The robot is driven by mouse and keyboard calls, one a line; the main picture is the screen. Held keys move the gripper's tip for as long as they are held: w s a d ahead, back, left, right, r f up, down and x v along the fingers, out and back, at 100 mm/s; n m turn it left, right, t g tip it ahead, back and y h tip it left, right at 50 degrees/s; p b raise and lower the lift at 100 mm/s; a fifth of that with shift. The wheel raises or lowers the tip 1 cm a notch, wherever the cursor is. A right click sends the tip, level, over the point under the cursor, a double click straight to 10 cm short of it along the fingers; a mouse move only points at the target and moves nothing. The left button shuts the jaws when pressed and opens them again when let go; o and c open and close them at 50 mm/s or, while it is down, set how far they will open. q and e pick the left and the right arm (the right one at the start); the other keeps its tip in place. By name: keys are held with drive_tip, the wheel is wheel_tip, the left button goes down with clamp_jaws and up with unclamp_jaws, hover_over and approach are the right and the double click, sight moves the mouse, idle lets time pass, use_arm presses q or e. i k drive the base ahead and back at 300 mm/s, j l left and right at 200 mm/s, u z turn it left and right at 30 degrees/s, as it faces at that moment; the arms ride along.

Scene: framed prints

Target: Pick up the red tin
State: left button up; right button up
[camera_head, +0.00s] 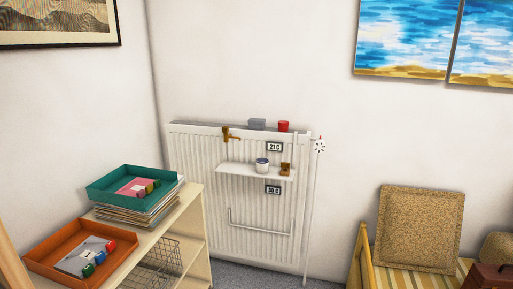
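A small red tin (283,126) stands on top of the white radiator (200,155) against the far wall, near the radiator's right end. Neither of my grippers shows in the head view.
A small shelf (236,171) on the radiator's front holds a white-and-blue pot and a brown item. A wooden unit (190,205) with teal (105,191) and orange (45,256) trays stands at left. A cushioned seat (365,268) is at right. Grey floor (235,274) shows between.

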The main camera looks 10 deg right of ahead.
sight(283, 125)
drive_tip(key=i+j+z, duration=0.1)
drive_tip(key=i+z, duration=0.35)
drive_tip(key=i, duration=0.9)
drive_tip(key=i+z, duration=0.2)
drive_tip(key=i, duration=0.45)
drive_tip(key=i+z, duration=0.25)
drive_tip(key=i, duration=0.4)
drive_tip(key=j, duration=0.1)
